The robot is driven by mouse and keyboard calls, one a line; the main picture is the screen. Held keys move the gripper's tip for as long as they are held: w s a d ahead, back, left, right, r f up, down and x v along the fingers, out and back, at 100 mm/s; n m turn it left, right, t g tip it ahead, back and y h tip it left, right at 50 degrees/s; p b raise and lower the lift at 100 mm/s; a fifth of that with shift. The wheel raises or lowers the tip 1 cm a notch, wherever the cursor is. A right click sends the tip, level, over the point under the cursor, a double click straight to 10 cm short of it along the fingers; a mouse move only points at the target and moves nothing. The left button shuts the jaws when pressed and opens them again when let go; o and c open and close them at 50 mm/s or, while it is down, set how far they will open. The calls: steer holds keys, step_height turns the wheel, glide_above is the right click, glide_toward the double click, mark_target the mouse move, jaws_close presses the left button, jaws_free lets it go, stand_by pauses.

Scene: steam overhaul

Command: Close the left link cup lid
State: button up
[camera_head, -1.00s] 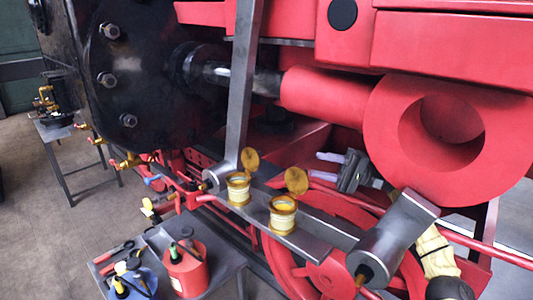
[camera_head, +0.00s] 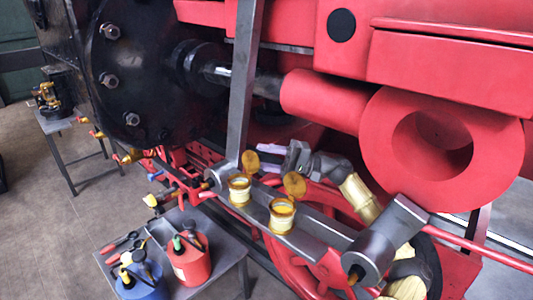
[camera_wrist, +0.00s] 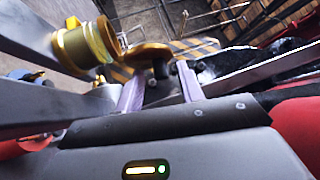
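The left link cup (camera_head: 239,191) is a brass cup on the grey link bar. Its round lid (camera_head: 250,162) stands up, open, at the cup's back edge. The right cup (camera_head: 282,216) has its lid (camera_head: 294,185) up too. My gripper (camera_head: 262,157) is behind the lids, its pale purple fingers pointing left, with the tips close to the left lid. In the wrist view, my gripper (camera_wrist: 160,76) has its fingers apart with nothing held between them. A cup (camera_wrist: 82,47) and its lid (camera_wrist: 147,52) lie just ahead; contact cannot be told.
The grey link bar (camera_head: 305,243) runs below the cups, with a thick grey pin end (camera_head: 380,250) at right. A red rod (camera_head: 320,95) passes above. A small table (camera_head: 225,262) at lower left holds a red can (camera_head: 190,262) and a blue can (camera_head: 145,285).

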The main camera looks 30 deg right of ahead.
steer(key=shift+c, duration=0.2)
jaws_close()
steer(key=shift+a+r+n+b, duration=0.1)
steer(key=shift+n+b, duration=0.2)
steer(key=shift+b, duration=0.1)
steer(key=shift+s+a+r+n+g+h+b, duration=0.15)
steer(key=shift+a+r+n+g+h+b, duration=0.3)
steer(key=shift+n+g+h+b, duration=0.35)
steer(key=shift+o, duration=0.2)
jaws_free()
